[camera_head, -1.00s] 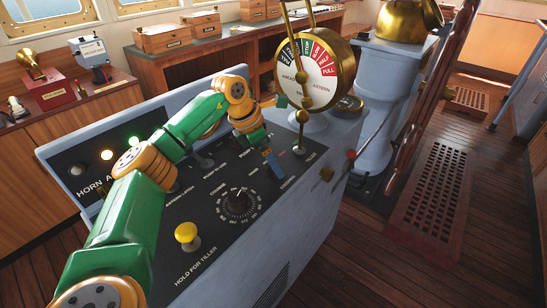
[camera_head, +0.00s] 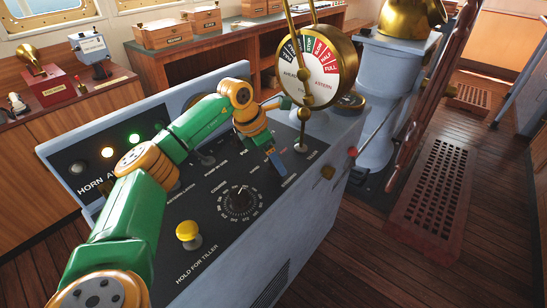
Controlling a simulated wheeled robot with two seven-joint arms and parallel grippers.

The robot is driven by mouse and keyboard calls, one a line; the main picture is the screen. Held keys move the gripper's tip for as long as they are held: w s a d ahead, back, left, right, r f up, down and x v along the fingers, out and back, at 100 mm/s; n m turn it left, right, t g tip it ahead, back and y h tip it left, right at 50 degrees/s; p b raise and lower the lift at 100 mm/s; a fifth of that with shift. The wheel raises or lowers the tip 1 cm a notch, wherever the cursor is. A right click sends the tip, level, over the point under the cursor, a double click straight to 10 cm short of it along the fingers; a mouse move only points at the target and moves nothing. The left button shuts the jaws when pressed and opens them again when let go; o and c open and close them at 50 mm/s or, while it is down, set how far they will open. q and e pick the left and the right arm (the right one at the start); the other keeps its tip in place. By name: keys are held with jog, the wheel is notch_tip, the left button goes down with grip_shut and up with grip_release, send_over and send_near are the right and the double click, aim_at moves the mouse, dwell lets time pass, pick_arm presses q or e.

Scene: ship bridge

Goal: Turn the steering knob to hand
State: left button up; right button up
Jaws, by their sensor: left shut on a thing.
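My left arm reaches over the dark console panel (camera_head: 215,215) from the left. Its gripper (camera_head: 277,160) points down at the far right part of the panel, among small white labels, and is shut on the steering knob. The fingers hide the knob, so I cannot read its pointer. A label that looks like HAND lies just left of the fingers. My right gripper is not in view.
A round course dial (camera_head: 239,201) and a yellow knob (camera_head: 187,231) sit nearer on the panel. The brass engine telegraph (camera_head: 322,66) stands close behind the gripper, with a small lever (camera_head: 302,139) beside it. A large wheel (camera_head: 432,80) stands at right.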

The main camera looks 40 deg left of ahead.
pick_arm(q)
jog(key=n+y, duration=0.1)
jog(key=n, duration=0.4)
jog(key=shift+d+t+y, duration=0.1)
jog(key=shift+t+y, duration=0.2)
jog(key=shift+y, duration=0.1)
jog(key=n+y, duration=0.2)
jog(key=n, duration=0.3)
jog(key=shift+n, duration=0.7)
jog(key=o, duration=1.2)
jog(key=shift+w, duration=0.1)
jog(key=shift+o, duration=0.2)
jog(key=b+v, duration=0.1)
jog(key=v, duration=0.6)
jog(key=shift+d+b, duration=0.2)
jog(key=shift+b, duration=0.2)
jog(key=shift+w, duration=0.1)
